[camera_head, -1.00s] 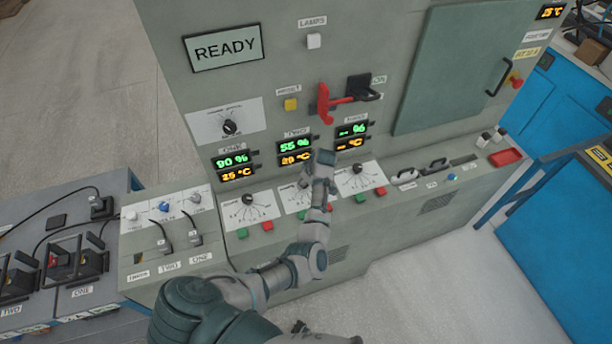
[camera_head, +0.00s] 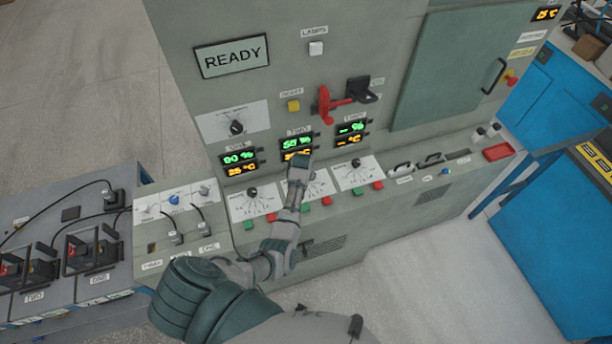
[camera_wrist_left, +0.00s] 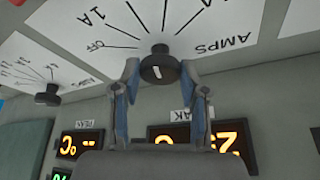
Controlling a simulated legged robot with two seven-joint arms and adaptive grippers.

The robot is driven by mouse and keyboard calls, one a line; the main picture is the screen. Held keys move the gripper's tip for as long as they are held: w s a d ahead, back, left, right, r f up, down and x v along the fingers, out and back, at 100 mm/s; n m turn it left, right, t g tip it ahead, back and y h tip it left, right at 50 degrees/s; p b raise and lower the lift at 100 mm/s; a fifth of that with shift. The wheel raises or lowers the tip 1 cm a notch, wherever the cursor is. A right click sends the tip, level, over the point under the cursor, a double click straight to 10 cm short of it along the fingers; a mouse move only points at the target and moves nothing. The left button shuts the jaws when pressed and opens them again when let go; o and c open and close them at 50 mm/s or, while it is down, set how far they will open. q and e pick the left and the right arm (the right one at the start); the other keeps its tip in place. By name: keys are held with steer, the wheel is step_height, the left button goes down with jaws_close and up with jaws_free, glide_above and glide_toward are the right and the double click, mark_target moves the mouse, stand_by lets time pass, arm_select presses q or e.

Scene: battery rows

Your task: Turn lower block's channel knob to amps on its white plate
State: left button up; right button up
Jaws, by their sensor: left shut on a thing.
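The middle white plate (camera_head: 318,188) of the lower row shows in the head view, partly hidden by my left arm. In the left wrist view this plate (camera_wrist_left: 205,20) appears upside down, with lines, OFF, 1A and AMPS lettering. Its dark round knob (camera_wrist_left: 157,68) has a short white mark on its face; which label it points at is unclear. My left gripper (camera_wrist_left: 160,70) has a finger on each side of the knob and is shut on it. In the head view my left gripper (camera_head: 300,162) hides the knob. My right gripper is not in view.
Similar knobs stand on the left plate (camera_head: 252,192) and right plate (camera_head: 356,163), close by. Orange and green readouts (camera_head: 297,143) sit just above. Red and green buttons line the front. A red lever (camera_head: 325,104) sticks out higher up.

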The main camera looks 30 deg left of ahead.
arm_select(q)
steer(key=shift+w+a+r+m+t+h, duration=0.15)
steer(key=shift+m+h, duration=0.1)
steer(key=shift+m, duration=0.55)
steer(key=shift+r+m+t+h, duration=0.15)
steer(key=shift+m+h, duration=0.1)
steer(key=shift+m, duration=0.55)
steer(key=shift+f, duration=0.1)
steer(key=o, duration=1)
steer(key=shift+o, duration=0.6)
steer(key=shift+w+f, duration=0.1)
steer(key=shift+f, duration=0.1)
steer(key=v, duration=1.1)
steer(key=shift+r, duration=0.4)
steer(key=shift+s+a, duration=0.1)
steer(key=shift+s, duration=0.1)
